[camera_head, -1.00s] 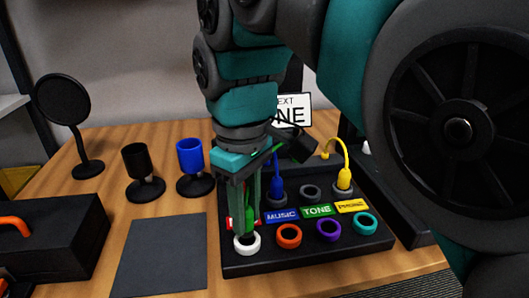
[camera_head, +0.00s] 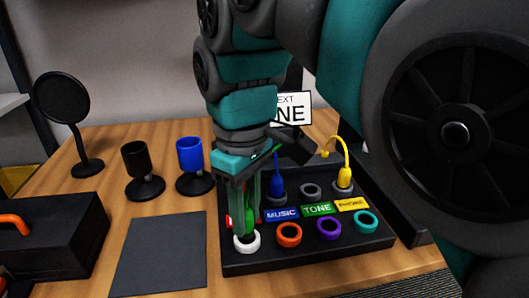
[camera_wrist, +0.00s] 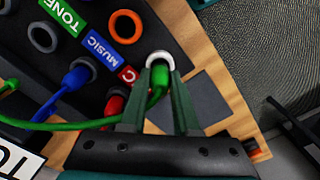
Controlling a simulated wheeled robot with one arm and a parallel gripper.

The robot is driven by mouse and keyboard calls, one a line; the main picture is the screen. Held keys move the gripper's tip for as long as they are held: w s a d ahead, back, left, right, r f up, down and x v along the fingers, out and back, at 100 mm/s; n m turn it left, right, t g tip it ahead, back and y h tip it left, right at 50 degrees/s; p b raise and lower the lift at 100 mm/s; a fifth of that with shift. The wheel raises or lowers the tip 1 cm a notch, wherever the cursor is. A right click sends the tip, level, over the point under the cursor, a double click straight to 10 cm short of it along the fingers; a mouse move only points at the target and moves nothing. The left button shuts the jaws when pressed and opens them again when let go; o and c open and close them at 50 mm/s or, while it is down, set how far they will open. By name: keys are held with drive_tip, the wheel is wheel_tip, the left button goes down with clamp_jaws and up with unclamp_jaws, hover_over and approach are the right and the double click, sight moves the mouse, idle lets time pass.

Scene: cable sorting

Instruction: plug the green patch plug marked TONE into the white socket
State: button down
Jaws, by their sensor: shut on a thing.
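My gripper (camera_head: 247,222) is shut on the green plug (camera_head: 250,216), over the front left of the black patch panel (camera_head: 300,261). The plug points down at the white socket (camera_head: 246,248), a white ring at the left end of the front row. In the wrist view, the green plug (camera_wrist: 160,77) is between the fingers, and its front end overlaps the white ring (camera_wrist: 152,56). I cannot tell how deep it is in. Its green cord (camera_wrist: 75,126) trails to the left. The green TONE label (camera_head: 318,209) is on the panel.
Orange (camera_head: 289,235), purple (camera_head: 329,228) and teal (camera_head: 365,222) sockets line the front row. Blue (camera_head: 276,181) and yellow (camera_head: 343,178) plugs stand in the back row, beside an empty grey socket (camera_head: 311,190). A red plug (camera_wrist: 115,104) is close to the fingers.

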drive_tip(key=shift+f+b, duration=0.4)
drive_tip(key=shift+f, duration=0.4)
idle(1.1)
drive_tip(key=shift+c, duration=0.5)
unclamp_jaws()
idle(0.4)
drive_tip(key=shift+r+p, duration=1.5)
drive_tip(key=shift+r, duration=2)
